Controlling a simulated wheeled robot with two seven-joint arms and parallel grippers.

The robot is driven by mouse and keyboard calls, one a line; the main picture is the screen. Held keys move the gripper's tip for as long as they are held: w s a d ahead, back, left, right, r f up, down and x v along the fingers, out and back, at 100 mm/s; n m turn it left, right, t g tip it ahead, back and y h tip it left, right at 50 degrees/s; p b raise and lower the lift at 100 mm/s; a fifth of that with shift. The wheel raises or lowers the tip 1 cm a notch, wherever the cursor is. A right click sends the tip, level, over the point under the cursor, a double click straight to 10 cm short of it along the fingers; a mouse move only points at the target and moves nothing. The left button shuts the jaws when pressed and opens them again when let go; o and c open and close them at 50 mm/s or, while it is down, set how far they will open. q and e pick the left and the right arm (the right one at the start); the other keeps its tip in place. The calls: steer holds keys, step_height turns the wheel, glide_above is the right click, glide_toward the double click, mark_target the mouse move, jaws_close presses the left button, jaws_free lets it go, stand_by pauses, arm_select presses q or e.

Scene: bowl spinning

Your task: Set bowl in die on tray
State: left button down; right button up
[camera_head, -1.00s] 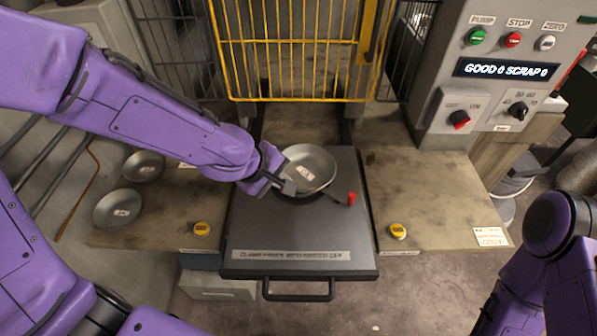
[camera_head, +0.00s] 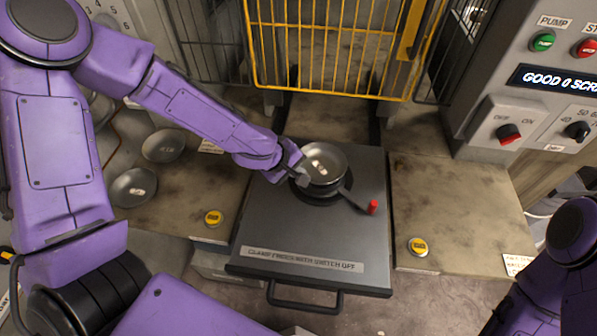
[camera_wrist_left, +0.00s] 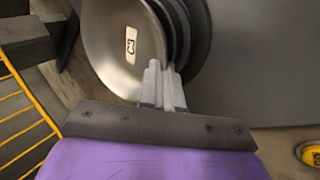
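A grey metal bowl (camera_head: 326,160) with a small white label is at the black round die (camera_head: 319,196) on the dark tray (camera_head: 250,228). The bowl also shows in the left wrist view (camera_wrist_left: 112,62), with the die's dark rings (camera_wrist_left: 186,30) beside and behind it. My left gripper (camera_head: 297,178) is at the bowl's left-front rim. In the left wrist view its fingers (camera_wrist_left: 165,85) are close together on the rim. The bowl covers much of the die, so I cannot tell whether it is fully seated. My right gripper is out of view; only my right arm shows at lower right.
Two more bowls (camera_head: 164,146) (camera_head: 134,187) lie on the left bench. A lever with a red knob (camera_head: 373,208) lies right of the die. A yellow cage (camera_head: 335,45) stands behind; a switch panel (camera_head: 540,120) is at right. The right bench (camera_head: 450,205) is mostly clear.

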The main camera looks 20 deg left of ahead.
arm_select(q)
steer(key=shift+d+f, duration=0.15)
steer(key=shift+f, duration=0.45)
steer(key=shift+r, duration=0.15)
steer(key=shift+d+f, duration=0.1)
steer(key=shift+f, duration=0.2)
steer(key=c, duration=1.3)
jaws_free()
steer(key=shift+r, duration=0.1)
steer(key=shift+s, duration=0.1)
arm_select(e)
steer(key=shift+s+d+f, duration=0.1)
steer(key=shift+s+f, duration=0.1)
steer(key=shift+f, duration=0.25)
